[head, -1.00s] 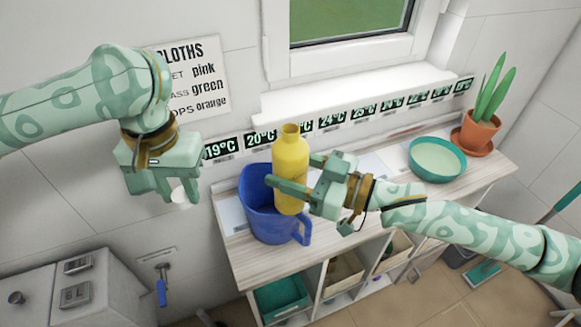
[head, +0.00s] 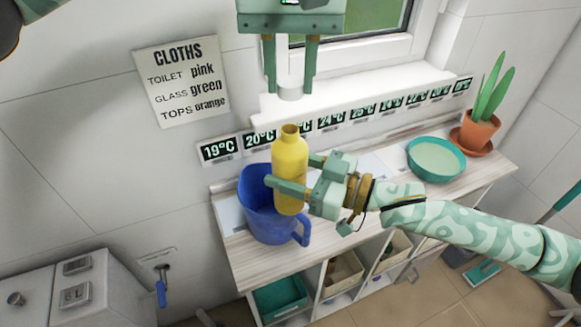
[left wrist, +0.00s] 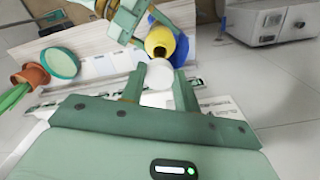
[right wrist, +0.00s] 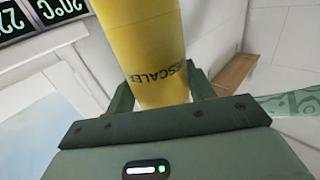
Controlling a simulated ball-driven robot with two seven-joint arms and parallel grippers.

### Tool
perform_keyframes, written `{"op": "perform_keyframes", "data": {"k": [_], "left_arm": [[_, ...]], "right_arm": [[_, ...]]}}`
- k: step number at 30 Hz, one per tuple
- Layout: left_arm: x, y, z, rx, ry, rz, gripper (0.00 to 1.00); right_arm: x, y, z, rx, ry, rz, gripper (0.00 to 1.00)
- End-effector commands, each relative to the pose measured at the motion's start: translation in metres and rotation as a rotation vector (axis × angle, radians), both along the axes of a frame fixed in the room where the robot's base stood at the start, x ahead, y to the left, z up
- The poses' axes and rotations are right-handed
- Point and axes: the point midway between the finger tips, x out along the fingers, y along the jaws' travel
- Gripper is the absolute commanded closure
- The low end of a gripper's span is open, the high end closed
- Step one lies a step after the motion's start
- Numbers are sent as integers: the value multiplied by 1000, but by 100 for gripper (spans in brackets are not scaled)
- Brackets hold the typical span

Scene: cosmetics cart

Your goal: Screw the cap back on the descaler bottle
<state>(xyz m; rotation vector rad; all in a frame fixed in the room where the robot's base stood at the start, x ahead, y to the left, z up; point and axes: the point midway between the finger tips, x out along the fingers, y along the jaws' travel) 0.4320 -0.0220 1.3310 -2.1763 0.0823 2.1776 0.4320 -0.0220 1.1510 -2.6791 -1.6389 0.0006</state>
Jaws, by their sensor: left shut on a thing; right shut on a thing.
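The yellow descaler bottle (head: 290,165) is upright with its neck open at the top. My right gripper (head: 290,192) is shut around its body, and the bottle shows close up in the right wrist view (right wrist: 150,45) with part of its label readable. My left gripper (head: 291,88) points down above the bottle and is shut on the white cap (head: 291,93). The cap is apart from the bottle, with a clear gap above the neck. In the left wrist view the cap (left wrist: 157,78) sits between the fingertips, just short of the bottle's mouth (left wrist: 160,45).
A blue jug (head: 262,218) stands on the shelf top (head: 345,225) behind and beside the bottle. A teal bowl (head: 436,160) and a potted plant (head: 478,130) stand farther right. The window sill (head: 340,95) and wall lie close behind the left gripper.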

Motion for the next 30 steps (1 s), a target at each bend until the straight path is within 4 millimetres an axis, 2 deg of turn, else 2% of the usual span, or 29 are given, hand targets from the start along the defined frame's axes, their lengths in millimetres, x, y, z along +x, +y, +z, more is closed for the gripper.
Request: {"op": "perform_keyframes", "data": {"k": [8,21,30], "left_arm": [[0,0,-3,0,2,0,90],[0,1,-38,-2,1,0,90],[0,1,-40,-1,-1,1,90]], "right_arm": [[0,0,1,2,-1,1,88],[0,0,1,2,-1,1,88],[0,0,1,2,-1,1,88]]}}
